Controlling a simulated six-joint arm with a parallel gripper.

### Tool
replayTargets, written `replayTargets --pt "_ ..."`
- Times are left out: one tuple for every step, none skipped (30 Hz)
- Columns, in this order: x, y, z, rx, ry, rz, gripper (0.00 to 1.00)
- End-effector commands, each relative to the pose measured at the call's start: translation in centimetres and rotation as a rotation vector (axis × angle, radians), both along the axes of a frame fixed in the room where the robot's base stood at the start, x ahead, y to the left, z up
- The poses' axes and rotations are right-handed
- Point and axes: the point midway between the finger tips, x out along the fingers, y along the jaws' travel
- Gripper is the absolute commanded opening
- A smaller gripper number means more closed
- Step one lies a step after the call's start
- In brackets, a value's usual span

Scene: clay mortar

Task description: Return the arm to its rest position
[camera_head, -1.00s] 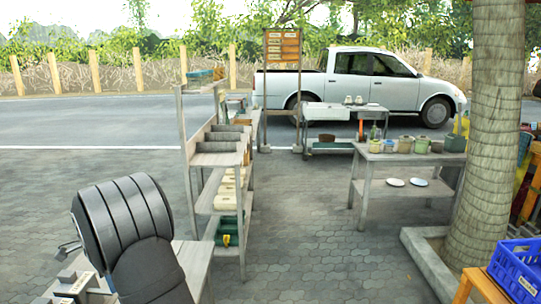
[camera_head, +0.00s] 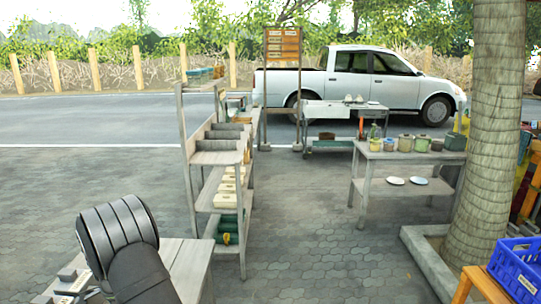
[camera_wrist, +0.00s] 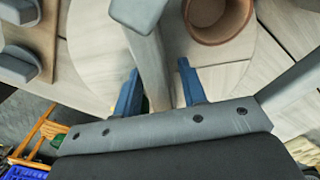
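My gripper (camera_wrist: 158,88) shows in the wrist view, with its two blue fingers apart and a gap between them. A grey bar runs down the picture behind that gap; I cannot tell what it belongs to, and no grip on it shows. A brown clay pot (camera_wrist: 215,18) stands on a pale round board (camera_wrist: 215,75), beyond the right finger and apart from it. In the head view my dark ribbed arm is at the lower left over a wooden table (camera_head: 190,262); it mostly hides the gripper there.
Grey blocks (camera_wrist: 18,65) lie on a wooden board at the wrist view's left. A shelf rack (camera_head: 215,158) stands beyond the table. A bench with pots (camera_head: 410,158), a tree trunk (camera_head: 490,130) and a blue crate (camera_head: 515,265) are to the right. Paving between is clear.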

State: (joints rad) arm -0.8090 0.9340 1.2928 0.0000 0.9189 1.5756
Motion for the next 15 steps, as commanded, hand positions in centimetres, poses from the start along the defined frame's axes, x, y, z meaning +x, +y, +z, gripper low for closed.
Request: replayTargets --pt "0.08 0.08 0.32 0.004 -0.003 0.039 0.38" --pt "0.07 0.07 0.33 0.004 -0.003 0.065 0.38" --pt "0.06 0.06 0.33 0.004 -0.003 0.098 0.38" --pt "0.05 0.05 0.32 0.004 -0.003 0.123 0.38" --pt "0.04 0.04 0.32 0.003 -0.002 0.148 0.38" --pt "0.04 0.02 0.32 0.004 -0.002 0.181 0.38" --pt "0.03 0.02 0.33 0.004 -0.002 0.205 0.38" --pt "0.02 0.01 0.33 0.004 -0.002 0.230 0.38" --pt "0.02 -0.01 0.33 0.003 -0.003 0.263 0.38" --pt "0.02 -0.01 0.33 0.003 -0.002 0.288 0.38" --pt "0.00 -0.03 0.33 0.003 -0.002 0.313 0.38" --pt "0.00 -0.04 0.33 0.003 -0.002 0.346 0.38" --pt "0.00 -0.05 0.34 0.003 -0.002 0.370 0.38" --pt "-0.01 -0.06 0.34 0.004 -0.002 0.394 0.38" --pt "-0.01 -0.07 0.34 0.004 -0.002 0.427 0.38"
